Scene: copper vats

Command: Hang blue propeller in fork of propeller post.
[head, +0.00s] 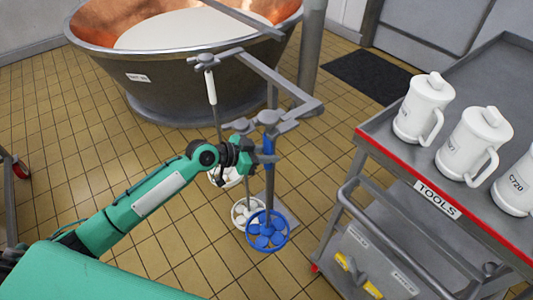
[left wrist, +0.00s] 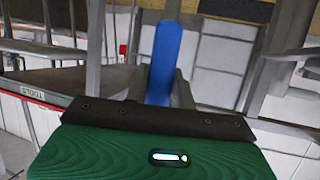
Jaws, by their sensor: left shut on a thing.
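The blue propeller (head: 267,231) hangs upright, with its round bladed head low over the floor and its blue handle (head: 268,146) at the top. My left gripper (head: 266,157) is shut on its shaft just below the handle. The blue handle also shows between the fingers in the left wrist view (left wrist: 163,55). The grey propeller post (head: 273,95) carries arms with forks. The near fork (head: 275,124) is right by the top of the handle; I cannot tell whether the propeller rests in it. My right gripper is not in view.
White propellers hang on the post, one by its white handle (head: 209,66) at the far arm; a white head (head: 246,212) is close beside the blue one. A copper vat (head: 160,90) stands behind. A tool cart (head: 450,215) with white jugs (head: 424,108) stands to the right.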

